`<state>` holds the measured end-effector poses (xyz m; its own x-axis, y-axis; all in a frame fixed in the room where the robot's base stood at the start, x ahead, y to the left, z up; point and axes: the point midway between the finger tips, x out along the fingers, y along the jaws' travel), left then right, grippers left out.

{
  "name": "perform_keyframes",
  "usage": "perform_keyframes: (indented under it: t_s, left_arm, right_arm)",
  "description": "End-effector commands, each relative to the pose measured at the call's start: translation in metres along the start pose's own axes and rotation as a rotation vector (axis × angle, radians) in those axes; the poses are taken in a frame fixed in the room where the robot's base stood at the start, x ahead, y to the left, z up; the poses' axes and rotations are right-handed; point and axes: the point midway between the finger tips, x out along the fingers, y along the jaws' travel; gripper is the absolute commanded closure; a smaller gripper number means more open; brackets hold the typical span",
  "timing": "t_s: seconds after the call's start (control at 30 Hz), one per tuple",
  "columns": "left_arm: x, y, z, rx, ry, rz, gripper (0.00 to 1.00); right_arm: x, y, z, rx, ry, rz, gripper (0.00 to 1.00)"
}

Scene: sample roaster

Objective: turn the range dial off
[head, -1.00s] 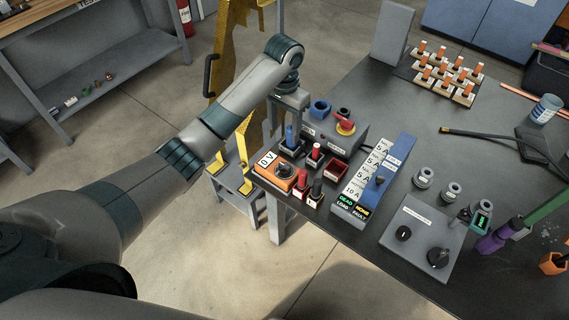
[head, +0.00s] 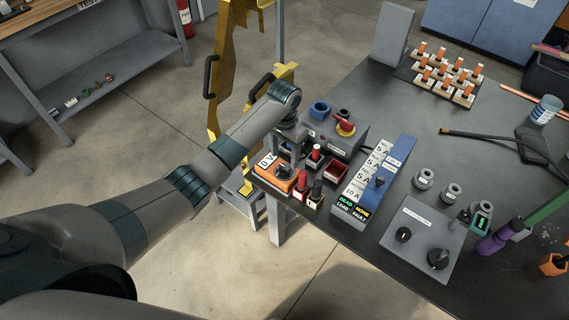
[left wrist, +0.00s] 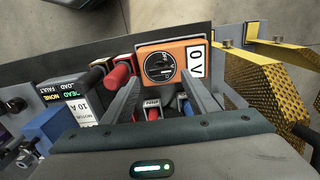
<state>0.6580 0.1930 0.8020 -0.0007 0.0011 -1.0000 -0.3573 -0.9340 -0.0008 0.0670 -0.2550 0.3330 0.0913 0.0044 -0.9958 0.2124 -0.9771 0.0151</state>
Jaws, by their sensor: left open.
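An orange meter (head: 272,178) with a white "0 V" display stands at the table's near left corner. Its round dark range dial (left wrist: 160,66) faces up in the left wrist view, with a pale pointer on it; the pointer's exact setting is too small to read. My left gripper (left wrist: 161,76) is open and empty. Its two fingers reach towards the meter, one on each side of the dial in the picture; I cannot tell whether they touch it. In the head view my left gripper hangs by the meter and partly hides its far side. My right gripper is out of view.
Red and black probes (head: 301,180) stand close beside the meter. A blue-and-white panel (head: 373,180) is to the right. A yellow frame (head: 228,70) rises on the left.

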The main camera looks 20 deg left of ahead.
Motion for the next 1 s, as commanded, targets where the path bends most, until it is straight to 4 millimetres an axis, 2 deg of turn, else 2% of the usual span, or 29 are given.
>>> perform_keyframes:
  t_s: [0.2, 0.33, 0.5, 0.8, 0.97, 1.0]
  left_arm:
    - [0.034, 0.001, 0.000, -0.001, -0.002, 0.002, 0.47]
    - [0.048, 0.001, 0.000, 0.000, -0.001, 0.002, 0.47]
    - [0.057, 0.000, 0.000, 0.000, 0.000, 0.001, 0.47]
    - [0.057, 0.000, 0.000, 0.000, 0.001, 0.000, 0.47]
    - [0.057, 0.000, 0.000, 0.000, 0.001, 0.001, 0.85]
    - [0.057, 0.000, 0.000, 0.000, 0.001, 0.001, 0.88]
  right_arm:
    - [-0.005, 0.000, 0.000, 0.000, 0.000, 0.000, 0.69]
    - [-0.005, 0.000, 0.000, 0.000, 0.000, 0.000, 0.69]
    - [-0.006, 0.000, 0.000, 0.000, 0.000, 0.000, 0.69]
    - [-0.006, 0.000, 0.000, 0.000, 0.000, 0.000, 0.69]
    - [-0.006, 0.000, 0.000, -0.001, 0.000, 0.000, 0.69]
    - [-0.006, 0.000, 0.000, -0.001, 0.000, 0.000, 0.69]
